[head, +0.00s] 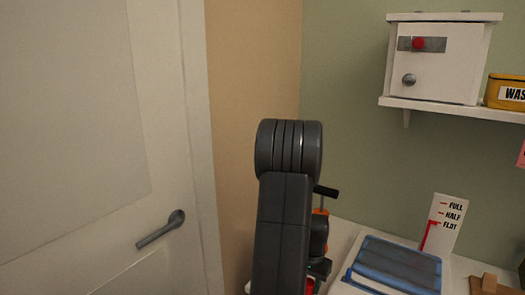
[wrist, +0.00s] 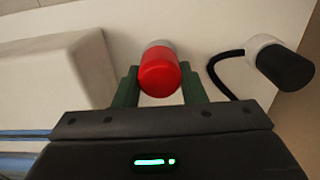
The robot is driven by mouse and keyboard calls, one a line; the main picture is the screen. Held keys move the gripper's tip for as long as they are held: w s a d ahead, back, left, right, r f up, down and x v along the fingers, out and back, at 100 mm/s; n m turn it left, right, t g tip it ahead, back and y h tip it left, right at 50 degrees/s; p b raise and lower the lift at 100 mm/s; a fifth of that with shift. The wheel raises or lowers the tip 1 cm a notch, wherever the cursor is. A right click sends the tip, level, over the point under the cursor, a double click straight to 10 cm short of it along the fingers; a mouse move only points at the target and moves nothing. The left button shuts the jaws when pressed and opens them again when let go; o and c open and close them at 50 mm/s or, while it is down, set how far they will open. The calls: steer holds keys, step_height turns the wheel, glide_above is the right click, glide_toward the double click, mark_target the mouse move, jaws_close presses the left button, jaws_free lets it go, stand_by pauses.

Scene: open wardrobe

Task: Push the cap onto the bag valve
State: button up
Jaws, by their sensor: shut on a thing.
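In the wrist view, my gripper (wrist: 160,80) is shut on a red cap (wrist: 159,73), which sits between its two green fingers. A pale grey round part (wrist: 159,44) shows just behind the cap's far end. I cannot tell whether it belongs to the cap or is the valve, or whether the two touch. In the head view, the flat blue bag (head: 395,264) lies at the lower right. My arm hides most of the gripper's area there, and a little red (head: 309,285) shows beside it. I cannot make out the bag valve for sure.
A white pump-like part with a black end (wrist: 284,66) and black hose stands right of the cap. A white block (wrist: 60,75) is at left. A FULL/HALF/FLAT gauge (head: 445,222) stands behind the bag. A shelf (head: 455,109) with a white box and a door (head: 90,120) flank my arm.

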steer(key=shift+s+r+p, duration=0.1)
steer(key=shift+r+p, duration=0.3)
steer(key=shift+r, duration=0.2)
stand_by(0.6)
steer(key=shift+w+d+r+p, duration=0.1)
steer(key=shift+w+r+p, duration=0.15)
steer(key=shift+r+p, duration=0.3)
stand_by(0.6)
steer(key=shift+r, duration=0.15)
steer(key=shift+r+p, duration=1.3)
steer(key=shift+r, duration=0.65)
